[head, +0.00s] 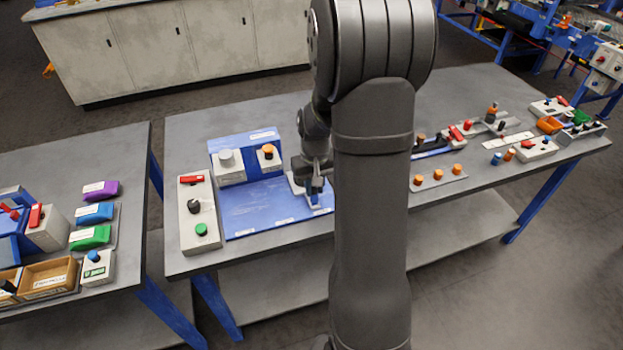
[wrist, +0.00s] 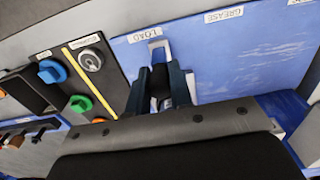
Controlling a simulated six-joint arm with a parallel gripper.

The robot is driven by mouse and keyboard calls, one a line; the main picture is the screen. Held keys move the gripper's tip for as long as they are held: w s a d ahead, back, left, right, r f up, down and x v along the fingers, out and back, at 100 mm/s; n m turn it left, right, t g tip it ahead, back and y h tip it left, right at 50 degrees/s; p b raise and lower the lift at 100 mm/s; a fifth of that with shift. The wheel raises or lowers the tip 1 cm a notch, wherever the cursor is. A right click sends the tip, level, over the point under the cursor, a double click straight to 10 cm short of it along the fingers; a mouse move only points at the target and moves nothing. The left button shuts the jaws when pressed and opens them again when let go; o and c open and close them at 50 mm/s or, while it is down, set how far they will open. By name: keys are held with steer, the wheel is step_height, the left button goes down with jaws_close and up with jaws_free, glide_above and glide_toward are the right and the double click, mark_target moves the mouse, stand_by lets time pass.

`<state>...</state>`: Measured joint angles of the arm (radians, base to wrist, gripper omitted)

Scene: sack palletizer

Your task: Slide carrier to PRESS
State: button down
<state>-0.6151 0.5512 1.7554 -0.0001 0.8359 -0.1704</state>
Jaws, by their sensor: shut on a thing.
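My gripper (head: 315,188) is low over the right end of the blue station plate (head: 250,207), partly hidden by my arm in the head view. In the wrist view my gripper (wrist: 161,88) has its fingers closed around a dark upright piece of the carrier. A pale, notched end of the carrier (wrist: 158,47) shows beyond the fingers, beside the label LOAD (wrist: 144,34). The label GREASE (wrist: 224,15) is further right on the plate. A third label at the top right edge is cut off and unreadable. Most of the carrier is hidden.
Two boxes with a grey knob (head: 226,158) and an orange knob (head: 267,151) stand behind the plate. A control panel (head: 199,210) with red, black and green controls is to its left. The plate between that panel and my gripper looks clear.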

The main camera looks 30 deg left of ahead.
steer(key=shift+s+a, duration=7.15)
steer(key=shift+a, duration=0.1)
steer(key=c, duration=1.1)
jaws_free()
steer(key=shift+r, duration=0.1)
steer(key=shift+r, duration=2.15)
